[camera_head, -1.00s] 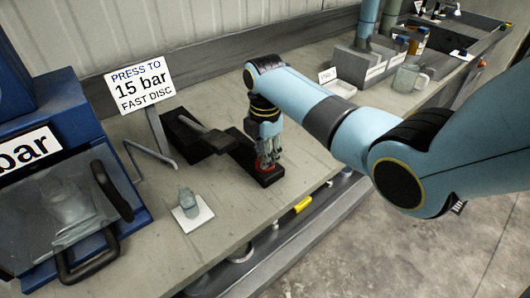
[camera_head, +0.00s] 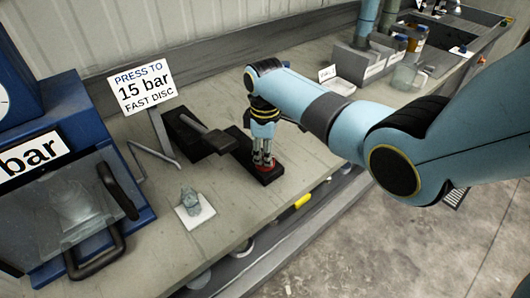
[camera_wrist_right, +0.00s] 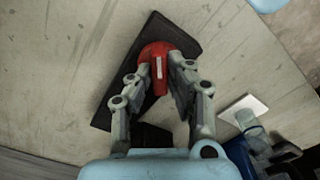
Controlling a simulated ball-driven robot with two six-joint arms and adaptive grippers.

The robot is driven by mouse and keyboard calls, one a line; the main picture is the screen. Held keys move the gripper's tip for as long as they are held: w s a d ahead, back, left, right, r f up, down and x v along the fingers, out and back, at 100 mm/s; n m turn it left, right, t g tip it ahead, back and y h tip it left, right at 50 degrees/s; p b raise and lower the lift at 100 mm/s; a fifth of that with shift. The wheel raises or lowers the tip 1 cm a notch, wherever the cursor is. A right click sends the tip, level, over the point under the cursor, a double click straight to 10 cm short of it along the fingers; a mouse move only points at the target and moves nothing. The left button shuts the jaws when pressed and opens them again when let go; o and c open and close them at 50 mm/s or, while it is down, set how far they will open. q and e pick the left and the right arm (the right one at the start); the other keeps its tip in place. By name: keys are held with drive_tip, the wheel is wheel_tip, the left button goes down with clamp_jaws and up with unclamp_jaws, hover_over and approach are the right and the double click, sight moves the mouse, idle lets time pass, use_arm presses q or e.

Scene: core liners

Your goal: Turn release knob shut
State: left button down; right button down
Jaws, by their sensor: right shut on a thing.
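The release knob (camera_wrist_right: 158,62) is red with a pale stripe on top and sits on a black base (camera_wrist_right: 188,40) on the bench. In the head view the knob (camera_head: 266,168) shows only partly, under my right gripper (camera_head: 263,160), which points straight down at it. In the right wrist view my right gripper (camera_wrist_right: 160,78) has its fingers on two sides of the knob, shut on it. The pale stripe runs roughly along the line between the wrist and the knob's far side. My left gripper is not in view.
A black pump block with a lever (camera_head: 205,130) stands left of the knob. A sign (camera_head: 142,87) reads "Press to 15 bar fast disc". A blue press (camera_head: 60,140) with a clear guard is at the left. A small grey piece lies on a white card (camera_head: 195,212).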

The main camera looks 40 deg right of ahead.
drive_tip(key=m, duration=0.3)
drive_tip(key=shift+m, duration=2.1)
drive_tip(key=c, duration=1.3)
unclamp_jaws()
wheel_tip(320, 180, up, 12)
drive_tip(key=shift+f, duration=0.1)
